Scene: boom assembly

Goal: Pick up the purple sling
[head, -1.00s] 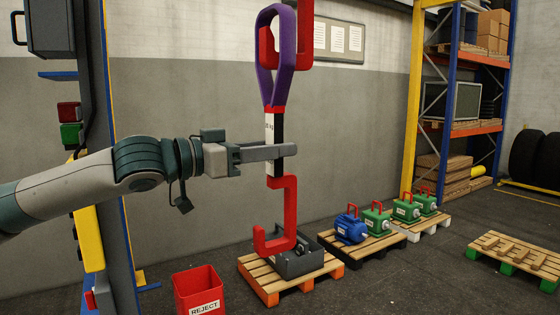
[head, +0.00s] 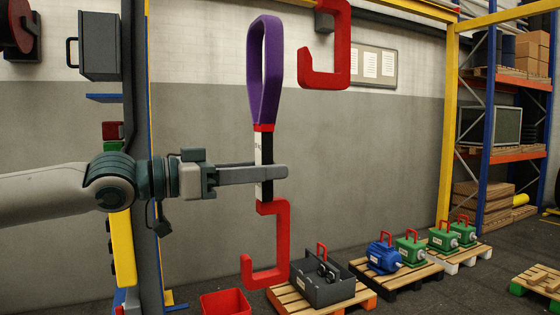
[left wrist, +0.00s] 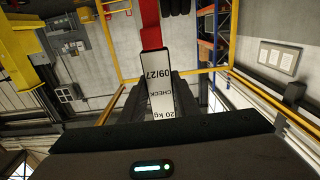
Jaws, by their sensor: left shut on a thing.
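The purple sling (head: 264,75) is a closed upright loop in the head view, joined at its lower end to a black and white label section and a red hook (head: 267,245) below. My left gripper (head: 268,173) is shut on the label section under the loop and holds the sling clear in the air. My right gripper is not in view.
A grey box with a red handle (head: 318,285) sits on a pallet below. Blue (head: 384,257) and green motors (head: 410,249) stand on pallets to the right. A red bin (head: 226,303) is at the bottom.

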